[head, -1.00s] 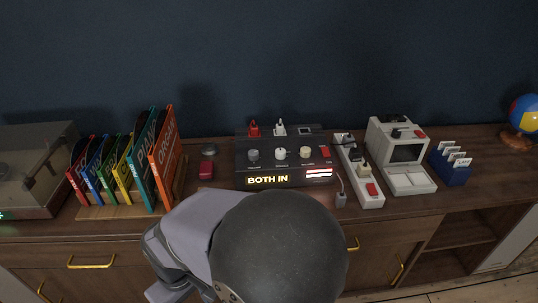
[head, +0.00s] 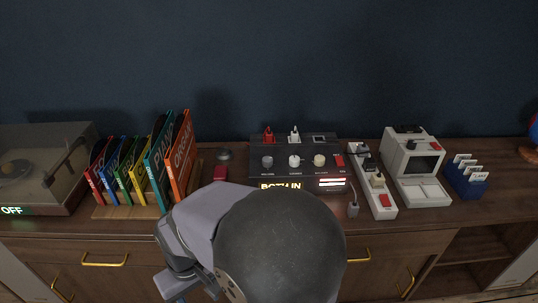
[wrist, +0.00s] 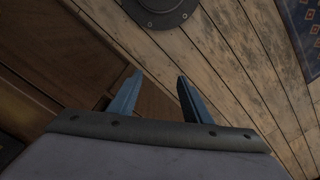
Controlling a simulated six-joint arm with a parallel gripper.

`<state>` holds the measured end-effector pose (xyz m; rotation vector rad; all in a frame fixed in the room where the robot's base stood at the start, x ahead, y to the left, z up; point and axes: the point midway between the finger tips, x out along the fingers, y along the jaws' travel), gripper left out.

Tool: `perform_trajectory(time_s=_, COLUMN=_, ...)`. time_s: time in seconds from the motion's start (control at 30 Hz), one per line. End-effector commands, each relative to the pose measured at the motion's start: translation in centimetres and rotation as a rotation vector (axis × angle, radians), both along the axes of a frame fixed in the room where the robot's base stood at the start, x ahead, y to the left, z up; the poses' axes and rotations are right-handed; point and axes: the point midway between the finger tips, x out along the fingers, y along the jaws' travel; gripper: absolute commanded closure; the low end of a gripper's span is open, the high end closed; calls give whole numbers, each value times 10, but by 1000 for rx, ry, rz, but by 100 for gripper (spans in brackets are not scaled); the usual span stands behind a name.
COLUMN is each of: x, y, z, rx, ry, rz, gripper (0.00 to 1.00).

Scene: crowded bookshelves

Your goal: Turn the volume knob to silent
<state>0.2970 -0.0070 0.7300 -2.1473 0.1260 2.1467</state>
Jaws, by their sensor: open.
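A black control box (head: 282,174) stands on the wooden cabinet top in the head view. It has a grey knob (head: 267,162), a white knob (head: 294,161) and a cream knob (head: 319,160) in a row. Their labels are too small to read, so I cannot tell which is the volume knob. A lit "BOTH IN" sign on its front is partly covered by my arm. My gripper (wrist: 157,96) is open and empty in the wrist view, over the wooden floor and away from the box. The head view does not show its fingertips.
A turntable (head: 37,165) with a lit "OFF" sign and a rack of colourful records (head: 150,172) stand left. A small red object (head: 220,173) lies beside the box. A power strip (head: 373,182), a small computer (head: 413,165) and a blue card holder (head: 466,180) stand right.

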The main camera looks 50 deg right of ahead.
Motion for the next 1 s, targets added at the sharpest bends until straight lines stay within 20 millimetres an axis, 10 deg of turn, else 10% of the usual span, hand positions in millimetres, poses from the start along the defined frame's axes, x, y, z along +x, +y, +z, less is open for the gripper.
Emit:
perform_trajectory(time_s=0.27, x=85, y=-68, z=72, rx=81, ry=3, rz=-673, gripper=56)
perform_trajectory(time_s=0.5, x=146, y=-186, z=124, rx=205, ry=20, rz=-1425, gripper=56)
perform_trajectory(time_s=0.8, x=151, y=-343, z=161, rx=399, ry=60, rz=-2214, gripper=56)
perform_trajectory(time_s=1.0, x=136, y=-398, z=169, rx=493, ry=87, rz=-2484, gripper=56)
